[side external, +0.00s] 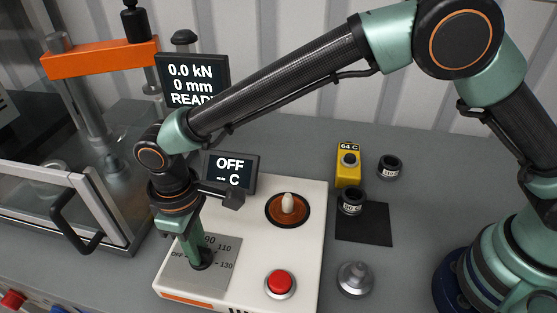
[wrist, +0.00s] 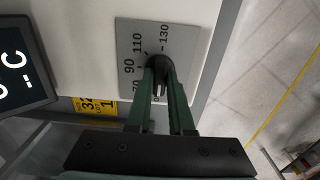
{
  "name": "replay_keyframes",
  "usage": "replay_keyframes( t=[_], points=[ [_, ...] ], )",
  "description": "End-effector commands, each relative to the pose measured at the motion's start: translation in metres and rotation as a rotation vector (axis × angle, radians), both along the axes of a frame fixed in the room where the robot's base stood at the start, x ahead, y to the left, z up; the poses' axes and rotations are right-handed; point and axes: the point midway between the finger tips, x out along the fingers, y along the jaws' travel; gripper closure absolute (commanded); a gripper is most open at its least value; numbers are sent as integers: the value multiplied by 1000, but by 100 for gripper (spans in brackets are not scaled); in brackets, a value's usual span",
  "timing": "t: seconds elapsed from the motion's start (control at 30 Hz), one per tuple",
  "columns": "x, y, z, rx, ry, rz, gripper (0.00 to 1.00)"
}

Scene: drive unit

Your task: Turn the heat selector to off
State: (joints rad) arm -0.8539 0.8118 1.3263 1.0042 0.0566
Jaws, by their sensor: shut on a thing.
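The heat selector (side external: 207,262) is a black round knob on a grey dial plate (side external: 222,272) at the front left of the white unit. My gripper (side external: 195,252) points down and is shut on the knob. In the wrist view its two green fingers (wrist: 160,82) close on the knob (wrist: 157,62) from both sides. The dial plate (wrist: 186,38) shows 90, 110 and 130; the fingers cover part of its markings. In the side view an OFF mark shows left of the knob. The knob's pointer direction is hard to tell. The unit's display (side external: 231,172) reads OFF and -- C.
The white unit also bears a red button (side external: 280,283) and a round brown plate with a pale peg (side external: 288,204). A yellow 64 C block (side external: 348,168), black rings (side external: 390,167) and a metal piece (side external: 354,279) stand right. A press with an orange beam (side external: 100,58) stands left.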

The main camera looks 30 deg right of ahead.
Motion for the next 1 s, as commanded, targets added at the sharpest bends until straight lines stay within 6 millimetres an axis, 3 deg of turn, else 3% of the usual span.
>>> replay_keyframes(
  t=[0.33, 0.37, 0.43, 0.77, 1.0],
  points=[
    [1, 0, 2, 1, -1, 5, 100],
    [1, 0, 2, 1, -1, 5, 76],
    [1, 0, 2, 1, -1, 4, 50],
    [0, 0, 2, 1, -1, 3, 50],
    [1, 1, 29, 4, -4, 3, 50]
  ],
)
